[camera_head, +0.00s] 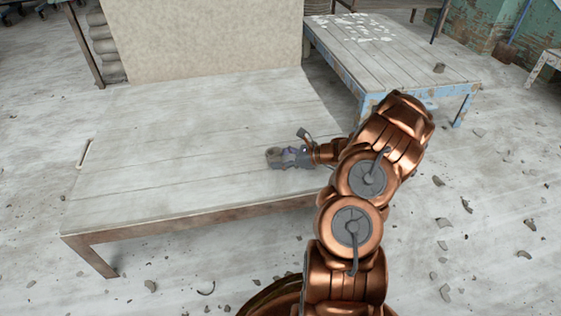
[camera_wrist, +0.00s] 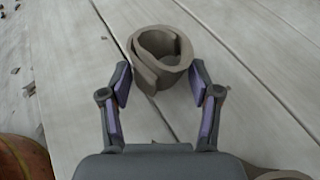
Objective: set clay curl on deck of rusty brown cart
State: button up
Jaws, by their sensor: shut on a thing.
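The clay curl (camera_wrist: 160,58) is a grey-brown rolled strip, seen from above with its spiral opening up. In the wrist view my gripper (camera_wrist: 160,82) has a finger on each side of it and is shut on it. In the head view the curl (camera_head: 272,157) shows at the tip of my gripper (camera_head: 279,158), over the right part of the pale plank deck (camera_head: 190,150) of the rusty brown cart. I cannot tell whether the curl's underside touches the planks.
A blue-edged table (camera_head: 395,62) with white scraps and a small grey lump (camera_head: 438,68) stands behind at the right. A beige panel (camera_head: 200,40) rises behind the deck. Clay bits litter the floor. The deck's left and middle are clear.

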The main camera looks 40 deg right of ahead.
jog(key=shift+f, duration=0.1)
jog(key=o, duration=0.9)
jog(key=shift+o, duration=0.2)
